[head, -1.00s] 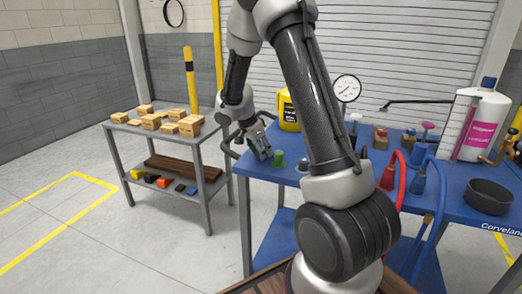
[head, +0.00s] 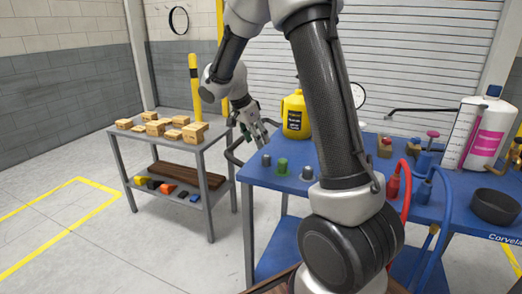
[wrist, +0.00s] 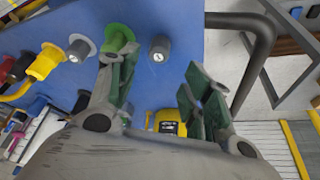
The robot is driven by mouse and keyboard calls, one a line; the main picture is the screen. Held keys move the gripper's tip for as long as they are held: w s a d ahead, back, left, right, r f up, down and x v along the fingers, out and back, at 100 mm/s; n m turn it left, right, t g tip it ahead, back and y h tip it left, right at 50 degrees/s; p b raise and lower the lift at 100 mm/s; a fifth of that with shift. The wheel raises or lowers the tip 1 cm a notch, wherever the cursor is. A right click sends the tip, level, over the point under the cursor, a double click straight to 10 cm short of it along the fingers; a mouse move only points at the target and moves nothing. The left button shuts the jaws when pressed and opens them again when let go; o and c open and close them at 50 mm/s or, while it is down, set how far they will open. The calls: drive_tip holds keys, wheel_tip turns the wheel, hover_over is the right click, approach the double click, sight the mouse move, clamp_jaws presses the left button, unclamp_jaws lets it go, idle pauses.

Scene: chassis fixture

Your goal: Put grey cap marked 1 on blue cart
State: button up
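A small grey cap (head: 266,160) stands upright on the blue cart (head: 262,179), near its left corner. It also shows in the wrist view (wrist: 159,46), with a small white mark that looks like a 1. A second grey cap (wrist: 80,46) sits on a wider grey base beyond the green piece; it also shows in the head view (head: 307,172). My gripper (head: 254,132) is above the cart's left edge, raised clear of the first cap.
A green piece (head: 282,166) stands between the two grey caps. A yellow jug (head: 296,116) stands behind them. A dark handle rail (wrist: 262,45) runs along the cart's edge. A grey side cart (head: 168,141) with several wooden blocks is at the left.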

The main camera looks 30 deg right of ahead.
drive_tip(key=s+r+n+t+y, duration=0.1)
drive_tip(key=s+r+n, duration=0.3)
drive_tip(key=s+r, duration=0.3)
drive_tip(key=s+r+n+t+y, duration=0.1)
drive_tip(key=s+r+n, duration=0.35)
drive_tip(key=s, duration=0.45)
drive_tip(key=s+a+n+t+y, duration=0.1)
drive_tip(key=s+a+n+y, duration=0.1)
drive_tip(key=s+n, duration=0.6)
drive_tip(key=s+a, duration=0.1)
drive_tip(key=s, duration=0.5)
drive_tip(key=shift+a+f+t+y, duration=0.15)
drive_tip(key=shift+a+t+y, duration=0.05)
drive_tip(key=shift+t+y, duration=0.1)
